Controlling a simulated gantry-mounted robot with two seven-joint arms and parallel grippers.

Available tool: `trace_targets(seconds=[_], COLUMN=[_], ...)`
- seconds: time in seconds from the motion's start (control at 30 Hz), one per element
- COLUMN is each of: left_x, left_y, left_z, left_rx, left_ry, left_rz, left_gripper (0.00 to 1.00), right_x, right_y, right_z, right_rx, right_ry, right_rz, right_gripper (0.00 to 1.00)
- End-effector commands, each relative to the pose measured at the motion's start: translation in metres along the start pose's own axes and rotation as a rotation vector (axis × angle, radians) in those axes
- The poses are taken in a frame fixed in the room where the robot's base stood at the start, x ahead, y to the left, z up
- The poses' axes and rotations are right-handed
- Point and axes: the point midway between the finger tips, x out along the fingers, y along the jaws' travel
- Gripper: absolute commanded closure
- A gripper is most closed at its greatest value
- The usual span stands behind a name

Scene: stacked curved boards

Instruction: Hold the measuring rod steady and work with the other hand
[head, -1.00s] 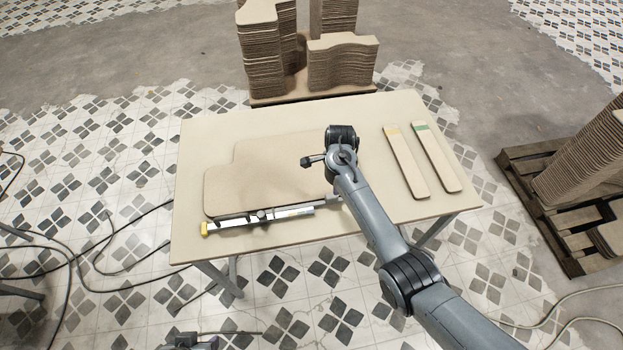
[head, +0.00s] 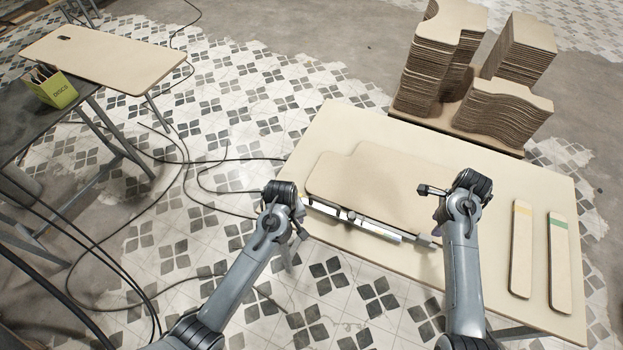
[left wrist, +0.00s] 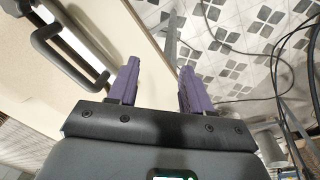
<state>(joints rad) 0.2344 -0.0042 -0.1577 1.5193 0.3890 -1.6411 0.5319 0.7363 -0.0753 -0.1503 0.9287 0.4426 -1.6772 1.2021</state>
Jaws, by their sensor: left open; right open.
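The measuring rod (head: 365,226), a pale bar with dark fittings, lies along the front edge of a curved board (head: 375,185) on the table (head: 400,125). My left gripper (head: 298,212) is at the rod's left end, over the table's left edge; its arm hides that end. In the left wrist view its purple fingers (left wrist: 158,85) are apart and empty, with table edge and floor beyond. A pale bar with a dark handle (left wrist: 65,55), probably the rod, lies left of them. My right gripper (head: 440,208) is open near the rod's right end, its fingers mostly hidden.
Two pale strips, one yellow-marked (head: 521,250) and one green-marked (head: 558,262), lie at the table's right. Stacks of curved boards (head: 440,60) stand behind. At far left are another board-topped table (head: 105,50) and a green box (head: 52,88). Cables cross the floor.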

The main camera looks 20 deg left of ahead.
Motion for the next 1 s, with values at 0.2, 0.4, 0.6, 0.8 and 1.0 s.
trace_targets(seconds=[0.2, 0.4, 0.6, 0.8, 1.0], left_x=[-0.016, -0.036, -0.049, -0.043, -0.017], left_y=[0.056, 0.085, 0.099, 0.101, 0.098], left_z=[-0.042, -0.065, -0.075, -0.077, -0.074], left_rx=[-0.262, -0.439, -0.535, -0.565, -0.565], left_ry=[-0.033, -0.045, -0.048, -0.049, -0.051], left_rz=[-0.041, -0.078, -0.1, -0.109, -0.111], left_gripper=[0.5, 0.5, 0.5, 0.5, 0.5], right_x=[0.0, 0.0, 0.0, 0.0, 0.0], right_y=[0.0, 0.0, 0.0, 0.0, 0.0], right_z=[0.0, 0.0, 0.0, 0.0, 0.0], right_rx=[0.0, 0.0, 0.0, 0.0, 0.0], right_ry=[0.0, 0.0, 0.0, 0.0, 0.0], right_rz=[0.0, 0.0, 0.0, 0.0, 0.0], right_gripper=[0.57, 0.57, 0.57, 0.57, 0.57])
